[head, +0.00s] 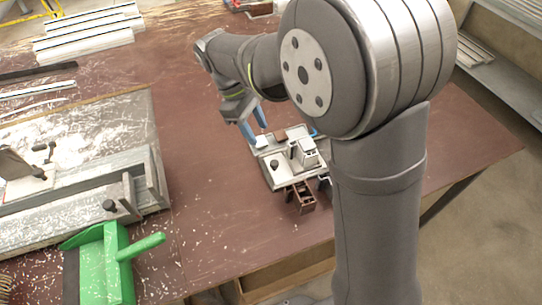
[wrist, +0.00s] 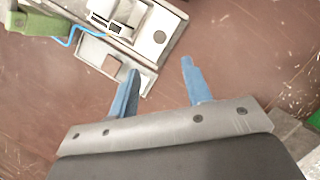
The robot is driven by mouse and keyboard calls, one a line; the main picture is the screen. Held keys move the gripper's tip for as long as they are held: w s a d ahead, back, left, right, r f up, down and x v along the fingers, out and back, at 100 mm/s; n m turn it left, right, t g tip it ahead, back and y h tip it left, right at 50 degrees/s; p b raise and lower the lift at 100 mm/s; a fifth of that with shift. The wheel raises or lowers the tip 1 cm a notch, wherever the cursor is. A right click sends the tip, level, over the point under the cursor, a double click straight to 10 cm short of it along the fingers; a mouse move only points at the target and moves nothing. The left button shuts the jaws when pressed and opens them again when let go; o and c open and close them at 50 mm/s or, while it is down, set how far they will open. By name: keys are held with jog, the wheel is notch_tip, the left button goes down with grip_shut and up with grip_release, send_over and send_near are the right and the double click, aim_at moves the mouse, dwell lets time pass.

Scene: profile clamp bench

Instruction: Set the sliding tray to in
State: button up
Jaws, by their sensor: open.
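The sliding tray appears to be the small brown open box (head: 303,198) that sticks out from the front of a grey clamp fixture (head: 277,172) in the head view. I cannot clearly pick out the tray in the wrist view. My gripper (head: 256,133) is above or beside the fixture's back left end in the head view, apart from the brown box. In the wrist view my gripper (wrist: 160,68) has its two blue fingers wide apart with nothing between them. The fixture (wrist: 150,50) lies beyond the left finger there.
Light metal profiles (head: 85,38) lie at the back left. The brown tabletop (head: 190,100) is clear between the bed and the fixture.

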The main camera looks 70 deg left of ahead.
aim_at(274, 162)
jog(key=x, duration=1.1)
grip_shut()
